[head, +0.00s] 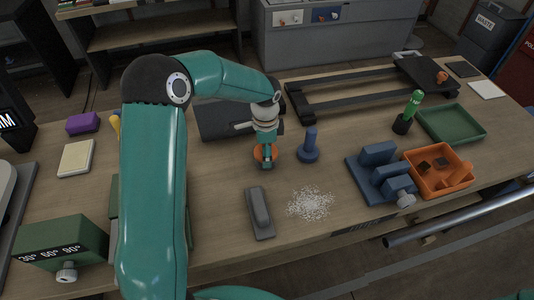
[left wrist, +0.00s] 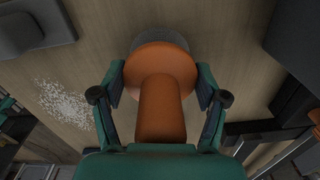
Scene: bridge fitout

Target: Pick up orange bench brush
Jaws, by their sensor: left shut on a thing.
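The orange bench brush (head: 259,154) is an upright orange handle on a round orange disc, with a grey part below. It stands near the middle of the bench, mostly covered by my left gripper (head: 266,156) in the head view. In the left wrist view, the brush (left wrist: 160,100) lies between the two fingers of my left gripper (left wrist: 160,100), one finger on each side. The left gripper is shut on it, pointing down from above. I cannot tell whether its base touches the bench. My right gripper is not in view.
A blue round-based handle (head: 309,146) stands just right of the brush. A grey block tool (head: 260,212) and white grains (head: 311,204) lie in front. A dark flat panel (head: 222,121) is behind. An orange tray (head: 412,162) and blue fixture (head: 371,181) stand farther right.

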